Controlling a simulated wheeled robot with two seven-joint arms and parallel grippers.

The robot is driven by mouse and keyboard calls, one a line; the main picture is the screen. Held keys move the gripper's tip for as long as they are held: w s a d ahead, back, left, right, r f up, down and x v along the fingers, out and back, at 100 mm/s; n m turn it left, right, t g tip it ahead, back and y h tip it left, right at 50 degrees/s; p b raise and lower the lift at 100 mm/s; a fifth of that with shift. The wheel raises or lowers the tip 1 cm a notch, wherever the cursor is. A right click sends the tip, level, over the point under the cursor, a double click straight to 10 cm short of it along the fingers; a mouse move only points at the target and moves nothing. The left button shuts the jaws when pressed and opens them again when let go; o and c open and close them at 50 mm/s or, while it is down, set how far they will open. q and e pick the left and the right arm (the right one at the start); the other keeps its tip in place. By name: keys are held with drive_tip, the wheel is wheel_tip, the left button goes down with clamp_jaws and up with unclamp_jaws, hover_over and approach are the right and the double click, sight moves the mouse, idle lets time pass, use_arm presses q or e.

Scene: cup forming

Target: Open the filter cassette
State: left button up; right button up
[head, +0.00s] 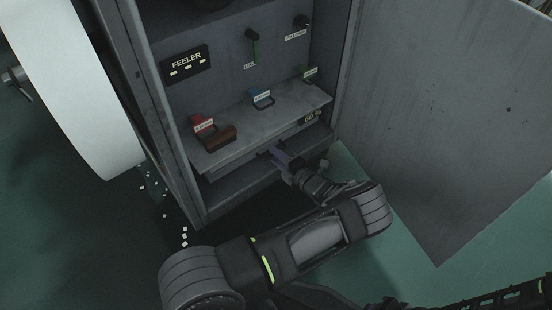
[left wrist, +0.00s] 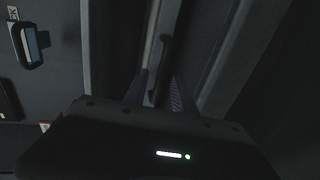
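A flat grey drawer-like front (head: 235,165), which I take to be the filter cassette, sits under the shelf in the open cabinet. A dark bar handle (left wrist: 163,60) on it shows in the left wrist view. My left gripper (head: 276,154) reaches in under the shelf's front edge at this handle. In the left wrist view, the fingers of my left gripper (left wrist: 161,82) stand apart on either side of the handle's near end, with gaps visible. Contact cannot be made out. My right gripper is not in view.
The shelf (head: 240,140) above carries red (head: 201,121), blue (head: 262,98) and green (head: 307,73) tagged items and a brown block (head: 220,138). The cabinet door (head: 450,110) stands open at right. A white roll (head: 75,90) is at left, with white scraps on the floor.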

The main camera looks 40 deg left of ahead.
use_arm(q)
drive_tip(key=shift+w+a, duration=0.1)
drive_tip(key=shift+a, duration=0.15)
clamp_jaws()
idle(1.4)
